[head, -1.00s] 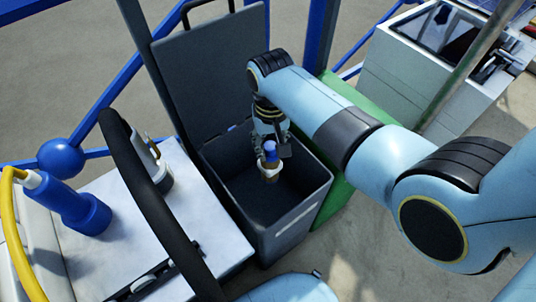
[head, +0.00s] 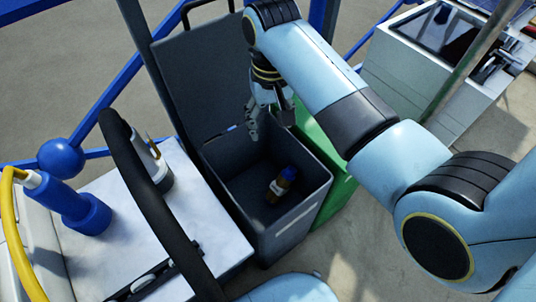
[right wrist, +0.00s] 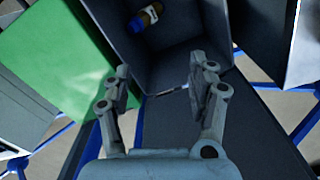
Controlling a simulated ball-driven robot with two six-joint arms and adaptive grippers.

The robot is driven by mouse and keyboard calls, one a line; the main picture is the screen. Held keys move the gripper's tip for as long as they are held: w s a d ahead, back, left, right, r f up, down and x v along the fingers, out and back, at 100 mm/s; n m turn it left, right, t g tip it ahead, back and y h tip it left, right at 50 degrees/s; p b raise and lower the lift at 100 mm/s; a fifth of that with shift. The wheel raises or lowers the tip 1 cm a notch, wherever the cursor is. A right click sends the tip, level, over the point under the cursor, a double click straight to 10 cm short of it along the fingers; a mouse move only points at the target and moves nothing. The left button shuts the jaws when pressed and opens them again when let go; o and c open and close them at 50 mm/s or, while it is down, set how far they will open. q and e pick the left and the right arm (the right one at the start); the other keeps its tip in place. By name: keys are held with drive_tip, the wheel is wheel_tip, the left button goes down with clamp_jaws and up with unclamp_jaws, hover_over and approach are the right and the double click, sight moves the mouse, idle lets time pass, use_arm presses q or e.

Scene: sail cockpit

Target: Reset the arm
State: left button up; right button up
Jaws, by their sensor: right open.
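My right gripper (head: 266,118) is open and empty above the back edge of a dark grey open bin (head: 295,232). A small brown bottle with a blue cap and a pale label (head: 283,184) lies on the bin's floor, apart from the gripper. In the right wrist view the open fingers (right wrist: 165,95) point toward the bin's inside, and the bottle (right wrist: 146,17) shows near the top. My left gripper is not in view.
The bin's lid (head: 205,75) stands raised behind it. A green box (head: 318,140) stands right of the bin. A black wheel rim (head: 150,195) crosses in front of a white surface (head: 205,225) holding a blue cylinder (head: 80,210). A white console (head: 420,65) stands at the back right.

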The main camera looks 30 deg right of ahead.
drive_tip(key=shift+r, duration=1.65)
